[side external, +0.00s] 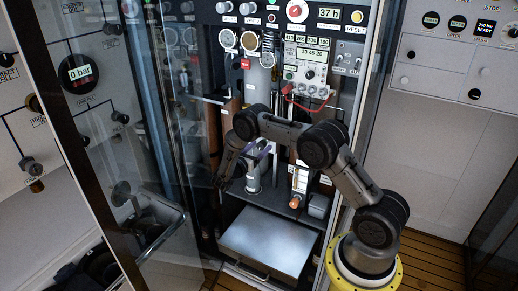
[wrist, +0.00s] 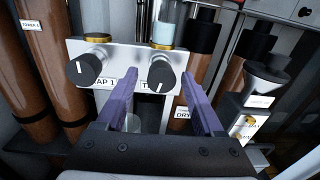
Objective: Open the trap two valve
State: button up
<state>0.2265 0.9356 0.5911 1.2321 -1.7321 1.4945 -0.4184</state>
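The trap two valve is a black round knob (wrist: 160,73) on a light metal plate (wrist: 122,52) in the wrist view. Its white pointer line stands roughly upright. The label below it is partly hidden by my left finger, leaving only a "T" visible. My gripper (wrist: 159,76) is open, with one purple finger on each side of this knob. I cannot tell whether either finger touches it. A matching knob (wrist: 86,69), labelled "AP 1" as far as visible, sits to the left, outside the fingers. In the side external view, my gripper's purple fingers (side external: 262,151) are inside the cabinet; the knobs are not clear there.
Brown columns (wrist: 45,60) stand at left, and a column labelled "DRY" (wrist: 183,112) stands behind the right finger. A black-topped item (wrist: 266,82) is at right. An open glass door (side external: 150,130) flanks the cabinet, and a metal box (side external: 268,240) lies below.

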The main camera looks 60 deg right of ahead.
jog(key=a, duration=1.3)
jog(key=shift+w+a, duration=0.3)
jog(key=shift+a, duration=0.1)
jog(key=shift+r, duration=0.1)
